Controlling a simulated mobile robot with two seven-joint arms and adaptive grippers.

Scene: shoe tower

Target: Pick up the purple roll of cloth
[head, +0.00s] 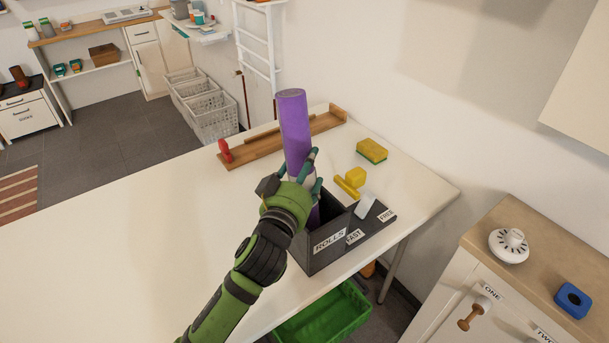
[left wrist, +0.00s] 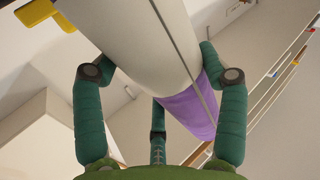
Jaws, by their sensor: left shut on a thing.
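The purple roll of cloth (head: 295,130) stands upright, slightly tilted, with its lower end inside the dark box labelled ROLLS (head: 322,258). My left gripper (head: 301,174) is shut on the roll around its middle, just above the box rim. In the left wrist view the roll shows a purple part (left wrist: 192,112) and a wide whitish part, and it passes between the green fingers of my left gripper (left wrist: 150,85). The roll's bottom end is hidden by the box. My right gripper is not in view.
A yellow-green sponge (head: 371,151) and a wooden rack (head: 258,146) lie behind. The white table (head: 130,240) is clear at left. A green crate (head: 322,317) is below.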

